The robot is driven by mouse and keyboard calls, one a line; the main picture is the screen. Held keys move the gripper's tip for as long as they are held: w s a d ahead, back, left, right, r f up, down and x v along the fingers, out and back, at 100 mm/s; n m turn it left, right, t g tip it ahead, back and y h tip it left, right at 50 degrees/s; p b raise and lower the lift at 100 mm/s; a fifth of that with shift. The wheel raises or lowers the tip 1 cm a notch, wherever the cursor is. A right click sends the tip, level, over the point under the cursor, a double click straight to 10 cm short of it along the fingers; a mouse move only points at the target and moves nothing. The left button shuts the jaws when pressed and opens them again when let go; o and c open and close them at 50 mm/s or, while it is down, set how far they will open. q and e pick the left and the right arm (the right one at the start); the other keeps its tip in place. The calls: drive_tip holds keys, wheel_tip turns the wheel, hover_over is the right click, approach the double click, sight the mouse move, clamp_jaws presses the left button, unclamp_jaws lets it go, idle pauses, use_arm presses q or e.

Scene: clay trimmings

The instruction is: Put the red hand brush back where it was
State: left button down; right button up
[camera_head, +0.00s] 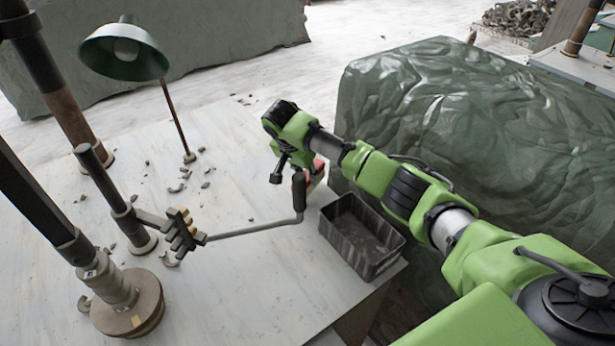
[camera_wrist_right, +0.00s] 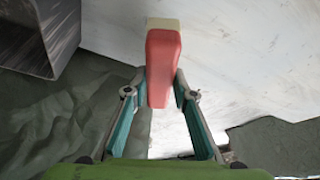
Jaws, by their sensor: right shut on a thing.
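The red hand brush (camera_wrist_right: 162,70) has a red handle and a pale bristle end, which points away from me in the right wrist view. My right gripper (camera_wrist_right: 160,98) is shut on its handle, one finger on each side. In the head view only a bit of the red brush (camera_head: 316,168) shows past my right wrist, by the table's right edge and just behind the dark bin (camera_head: 349,232). My arm hides most of the gripper there. I cannot tell whether the brush touches the tabletop (camera_head: 255,285). My left gripper is not in view.
A crank with an upright dark handle (camera_head: 299,192) stands close to my right gripper. A green lamp (camera_head: 126,52), dark posts and a round wooden base (camera_head: 128,305) stand at left. Clay scraps dot the table. A green-covered block (camera_head: 470,120) lies at right.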

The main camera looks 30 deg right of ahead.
drive_tip(key=shift+x, duration=0.95)
drive_tip(key=shift+s+a+f, duration=0.1)
drive_tip(key=shift+s, duration=0.1)
drive_tip(key=o, duration=1)
drive_tip(key=shift+f, duration=0.1)
drive_tip(key=v, duration=1.2)
drive_tip(key=shift+w, duration=0.1)
